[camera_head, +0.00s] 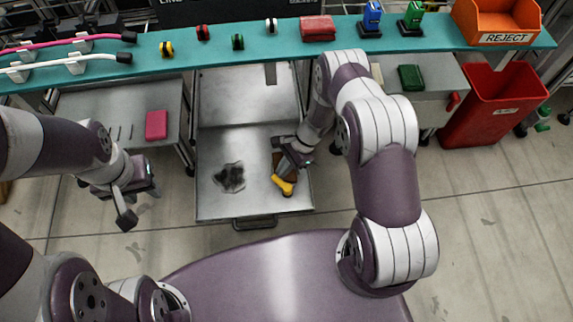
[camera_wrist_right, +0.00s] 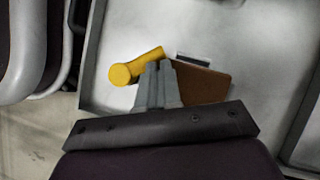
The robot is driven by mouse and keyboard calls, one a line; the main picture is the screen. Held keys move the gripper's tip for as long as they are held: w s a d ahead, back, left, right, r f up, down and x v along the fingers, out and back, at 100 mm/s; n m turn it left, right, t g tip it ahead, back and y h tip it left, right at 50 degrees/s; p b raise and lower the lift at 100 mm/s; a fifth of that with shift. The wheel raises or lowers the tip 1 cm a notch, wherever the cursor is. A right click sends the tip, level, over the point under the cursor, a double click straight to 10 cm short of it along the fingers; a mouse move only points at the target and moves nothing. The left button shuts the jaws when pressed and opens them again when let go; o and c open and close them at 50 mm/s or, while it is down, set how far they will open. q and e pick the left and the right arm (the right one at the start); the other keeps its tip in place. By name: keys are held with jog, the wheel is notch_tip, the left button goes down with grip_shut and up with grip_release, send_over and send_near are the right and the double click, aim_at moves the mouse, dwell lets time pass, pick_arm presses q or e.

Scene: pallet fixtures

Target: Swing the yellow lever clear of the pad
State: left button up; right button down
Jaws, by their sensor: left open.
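The yellow lever (camera_head: 284,186) is at the right side of the metal tray, by the near edge. In the right wrist view the lever (camera_wrist_right: 137,66) has a round end at the left and an arm slanting up to the right. The brown pad (camera_wrist_right: 205,88) lies to the right of the fingers, partly hidden by them. My right gripper (camera_wrist_right: 158,66) has its fingers close together, with the tips at the lever's arm, between it and the pad; I cannot tell whether they touch. My left gripper (camera_head: 136,203) is open and empty, left of the tray.
The metal tray (camera_head: 211,205) carries a dark patch (camera_head: 229,178). A teal shelf (camera_head: 350,45) with small parts runs across behind. A pink block (camera_head: 156,125) lies on the left table. A red bin (camera_head: 487,105) and an orange reject bin (camera_head: 497,20) stand right.

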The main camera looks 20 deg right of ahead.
aim_at(273, 179)
jog(key=shift+s+a, duration=0.1)
jog(key=shift+a, duration=0.8)
jog(key=shift+s+a+n+g+p, duration=0.1)
jog(key=shift+a+n+g+p, duration=0.3)
jog(key=shift+n, duration=0.4)
jog(key=shift+s+a, duration=0.4)
jog(key=shift+a, duration=0.15)
jog(key=shift+s+a+p, duration=0.15)
jog(key=shift+a+p, duration=0.05)
jog(key=shift+p, duration=0.2)
